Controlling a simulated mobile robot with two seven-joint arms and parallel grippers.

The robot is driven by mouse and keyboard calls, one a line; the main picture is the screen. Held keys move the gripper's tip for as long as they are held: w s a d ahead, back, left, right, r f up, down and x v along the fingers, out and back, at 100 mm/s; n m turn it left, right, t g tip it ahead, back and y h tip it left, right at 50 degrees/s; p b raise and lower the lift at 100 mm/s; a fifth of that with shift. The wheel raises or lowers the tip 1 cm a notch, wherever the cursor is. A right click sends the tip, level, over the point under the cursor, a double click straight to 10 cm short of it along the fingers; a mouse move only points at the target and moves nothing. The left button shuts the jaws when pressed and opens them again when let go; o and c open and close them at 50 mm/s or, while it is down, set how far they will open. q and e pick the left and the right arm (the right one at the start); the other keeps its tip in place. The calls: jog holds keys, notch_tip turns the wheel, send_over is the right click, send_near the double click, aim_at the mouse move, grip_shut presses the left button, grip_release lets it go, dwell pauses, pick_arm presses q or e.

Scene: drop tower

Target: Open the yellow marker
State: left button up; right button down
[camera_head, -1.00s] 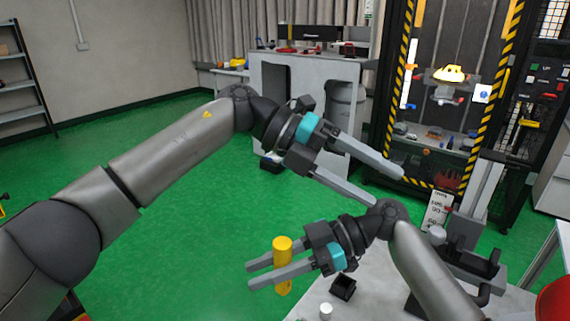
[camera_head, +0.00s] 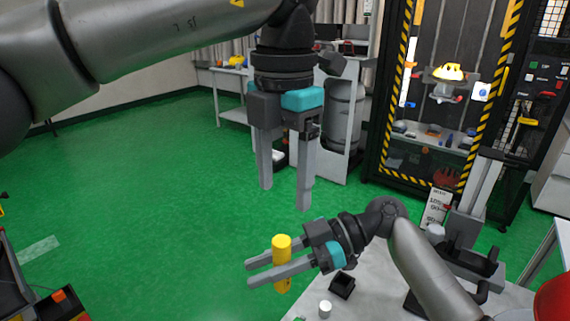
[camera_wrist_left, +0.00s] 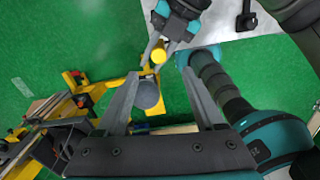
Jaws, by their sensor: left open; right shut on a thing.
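The yellow marker (camera_head: 282,262) is upright between the fingers of my right gripper (camera_head: 264,274), which is shut on it in the head view. My left gripper (camera_head: 285,197) is open and empty, pointing down, above the marker in the head view. In the left wrist view the marker's round yellow end (camera_wrist_left: 159,57) shows ahead of the open left fingertips (camera_wrist_left: 158,77), with the right gripper around it. A round grey disc (camera_wrist_left: 148,94) shows between my left fingers; I cannot tell what it is.
A pale table (camera_head: 375,305) below the right arm holds a small black open box (camera_head: 342,284) and a white cylinder (camera_head: 325,309). A striped drop tower (camera_head: 392,90) stands at the back right. Green floor (camera_head: 150,200) is open at left.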

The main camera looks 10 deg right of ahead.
aim_at(284, 240)
pick_arm(q)
notch_tip(284, 240, down, 10)
dwell(0.4)
grip_shut()
dwell(0.5)
jog(key=shift+r, duration=0.15)
dwell(0.5)
jog(key=shift+r, duration=1)
